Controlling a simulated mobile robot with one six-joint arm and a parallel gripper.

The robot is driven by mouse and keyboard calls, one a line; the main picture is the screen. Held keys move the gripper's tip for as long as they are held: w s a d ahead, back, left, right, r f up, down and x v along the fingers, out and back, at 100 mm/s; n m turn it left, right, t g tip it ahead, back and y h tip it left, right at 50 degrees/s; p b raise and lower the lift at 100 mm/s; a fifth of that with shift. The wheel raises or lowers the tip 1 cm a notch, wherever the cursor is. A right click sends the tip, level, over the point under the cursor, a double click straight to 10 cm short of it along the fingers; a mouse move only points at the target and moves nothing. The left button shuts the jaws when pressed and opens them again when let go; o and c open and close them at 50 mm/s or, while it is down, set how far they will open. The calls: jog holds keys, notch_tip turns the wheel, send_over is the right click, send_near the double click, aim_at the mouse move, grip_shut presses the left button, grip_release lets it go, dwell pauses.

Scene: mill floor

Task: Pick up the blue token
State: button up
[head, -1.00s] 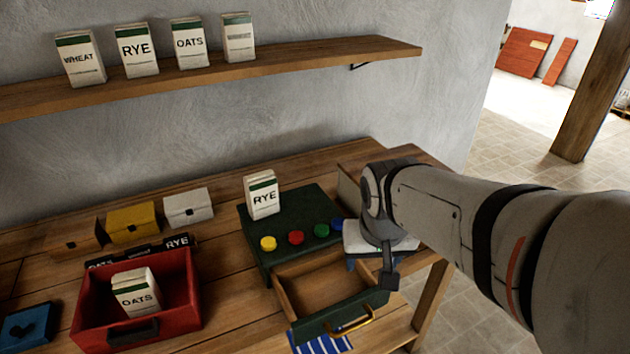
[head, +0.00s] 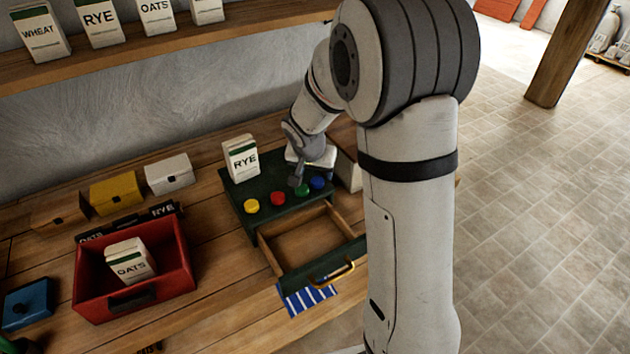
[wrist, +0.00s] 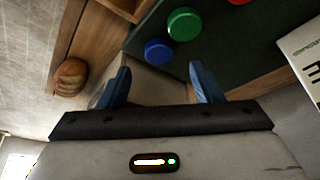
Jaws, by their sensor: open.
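The blue token (head: 317,183) lies at the right end of a row of tokens on top of the dark green drawer box (head: 240,205). In the wrist view the blue token (wrist: 158,52) shows just beyond my gripper (wrist: 160,82), roughly between the lines of its two blue fingers. My gripper is open and nothing is between its fingers. The green token (wrist: 184,24) is beside the blue one. In the head view my gripper is near the back right of the box, partly hidden by my wrist.
A red token (head: 278,198) and a yellow token (head: 251,206) continue the row. A RYE bag (head: 240,158) stands on the box's back left. The drawer (head: 305,238) is pulled open and looks empty. A loaf-like brown thing (wrist: 70,77) shows in the wrist view.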

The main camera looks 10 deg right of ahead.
aim_at(317, 181)
jog(key=shift+p+x, duration=0.45)
jog(key=shift+x, duration=1.85)
jog(key=shift+s, duration=0.15)
jog(key=shift+c, duration=0.2)
jog(key=c, duration=1)
